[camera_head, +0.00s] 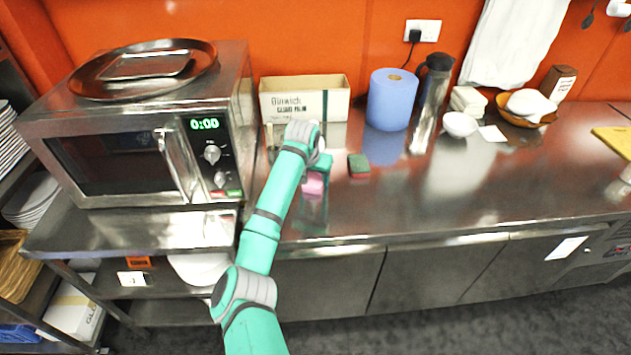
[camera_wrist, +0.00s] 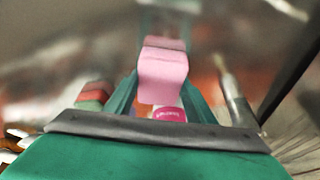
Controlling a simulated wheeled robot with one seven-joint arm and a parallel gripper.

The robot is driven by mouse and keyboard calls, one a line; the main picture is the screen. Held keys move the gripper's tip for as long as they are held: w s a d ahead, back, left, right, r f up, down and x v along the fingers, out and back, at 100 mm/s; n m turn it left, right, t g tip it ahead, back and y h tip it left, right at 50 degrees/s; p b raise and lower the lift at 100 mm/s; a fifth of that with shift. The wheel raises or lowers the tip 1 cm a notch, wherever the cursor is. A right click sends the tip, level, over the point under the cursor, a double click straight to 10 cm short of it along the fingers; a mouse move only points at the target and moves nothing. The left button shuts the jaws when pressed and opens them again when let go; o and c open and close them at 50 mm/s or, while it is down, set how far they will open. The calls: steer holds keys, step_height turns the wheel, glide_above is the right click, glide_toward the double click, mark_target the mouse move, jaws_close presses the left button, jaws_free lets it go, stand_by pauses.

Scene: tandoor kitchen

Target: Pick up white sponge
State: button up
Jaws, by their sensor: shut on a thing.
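A pink block that looks like a sponge (camera_wrist: 163,78) sits between the teal fingers of my gripper (camera_wrist: 162,60) in the wrist view. My gripper is shut on it. The head view also shows the pink sponge (camera_head: 313,183) at my gripper (camera_head: 320,178), over the steel counter near its front edge, right of the microwave. I cannot tell whether it touches the counter. A green and red sponge (camera_head: 358,165) lies to the right, and it shows at the left in the wrist view (camera_wrist: 95,94). I cannot make out a white sponge.
The microwave (camera_head: 120,160) stands left of my arm. Behind my gripper are an open carton (camera_head: 305,103), a blue paper roll (camera_head: 391,100) and a flask (camera_head: 432,100). A white bowl (camera_head: 460,125) stands further right. The counter's front right is clear.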

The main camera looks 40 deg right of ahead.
mark_target(315, 180)
steer(key=shift+r, duration=0.1)
steer(key=shift+w+r, duration=0.1)
steer(key=shift+r, duration=0.3)
steer(key=r, duration=0.6)
steer(key=shift+s+a+r, duration=0.1)
steer(key=shift+s+r, duration=0.15)
steer(key=shift+r, duration=0.15)
steer(key=s+a, duration=0.5)
steer(key=s, duration=0.3)
steer(key=s+a, duration=0.5)
steer(key=s, duration=0.3)
steer(key=shift+s+a+f, duration=0.15)
steer(key=shift+s, duration=0.2)
